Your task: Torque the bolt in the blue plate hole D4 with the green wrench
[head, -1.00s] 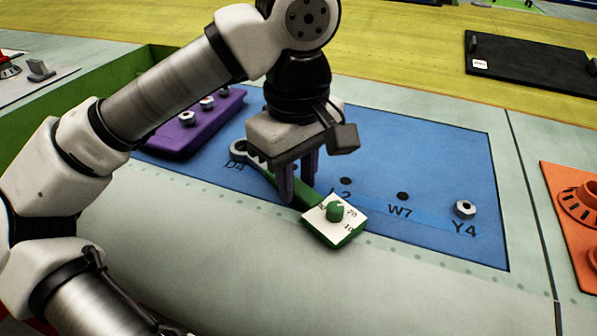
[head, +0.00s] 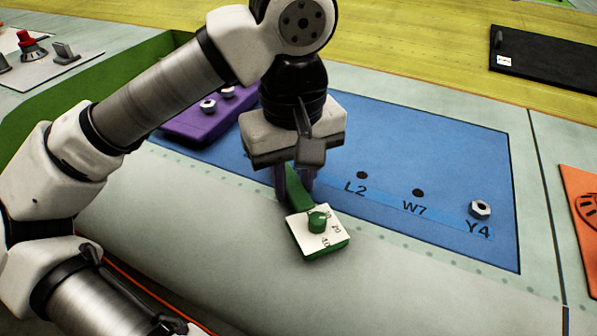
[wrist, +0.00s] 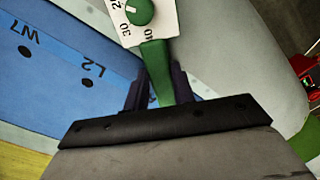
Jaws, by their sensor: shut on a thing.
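My gripper (head: 293,180) is shut on the handle of the green wrench (head: 301,196), just above the front edge of the blue plate (head: 420,140). The wrench's white dial head with a green knob (head: 318,228) points toward the front, past the plate's edge. The wrist view shows the green handle (wrist: 156,75) between my fingers and the dial end beyond. The wrench's ring end, hole D4 and its bolt are hidden behind my gripper in the head view and out of sight in the wrist view. Holes L2 (head: 362,175) and W7 (head: 418,192) look empty.
A bolt (head: 480,209) stands at Y4 on the right of the plate. A purple block (head: 200,122) with bolts lies at the back left. A black tray (head: 545,68) and an orange part (head: 582,205) are at the right. The pale surface in front is clear.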

